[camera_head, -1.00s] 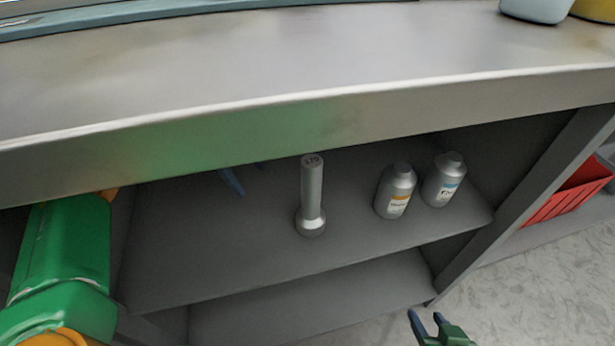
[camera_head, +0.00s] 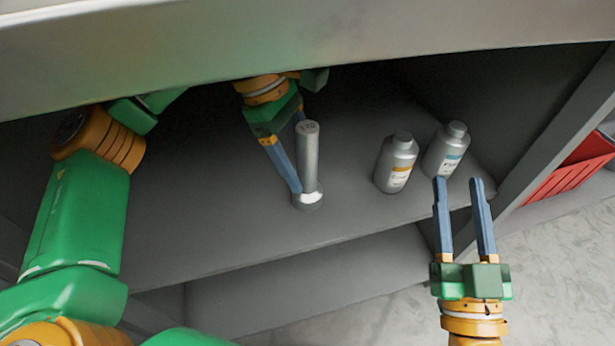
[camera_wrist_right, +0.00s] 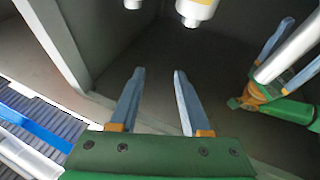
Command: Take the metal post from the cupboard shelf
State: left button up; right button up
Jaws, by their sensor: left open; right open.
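The metal post (camera_head: 309,160) stands upright on a round base on the cupboard shelf (camera_head: 240,236). My left gripper (camera_head: 298,165) reaches under the countertop with its blue fingers open beside the post. One finger shows along the post's left side, and the other is mostly hidden behind the post. I cannot tell whether they touch it. The right wrist view also shows the post (camera_wrist_right: 290,50) by the left gripper's fingers. My right gripper (camera_head: 461,185) is open and empty in front of the shelf's right end; its fingers also show in the right wrist view (camera_wrist_right: 153,80).
Two grey bottles, one with an orange label (camera_head: 396,160) and one with a blue label (camera_head: 446,150), stand right of the post, near the right gripper's tips. The countertop (camera_head: 200,40) overhangs the shelf. A red crate (camera_head: 570,170) lies beyond the cupboard's right side panel (camera_head: 545,130).

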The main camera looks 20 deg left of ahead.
pick_arm(q)
jog(key=shift+d+f+b, duration=0.3)
jog(key=shift+f, duration=0.25)
grip_shut()
pick_arm(e)
jog(key=s+r+t+y, duration=0.2)
jog(key=s+r+t, duration=0.1)
jog(key=r, duration=0.2)
jog(key=shift+s+r+n+t, duration=0.15)
jog(key=shift+s+n+t, duration=0.15)
jog(key=shift+n, duration=0.1)
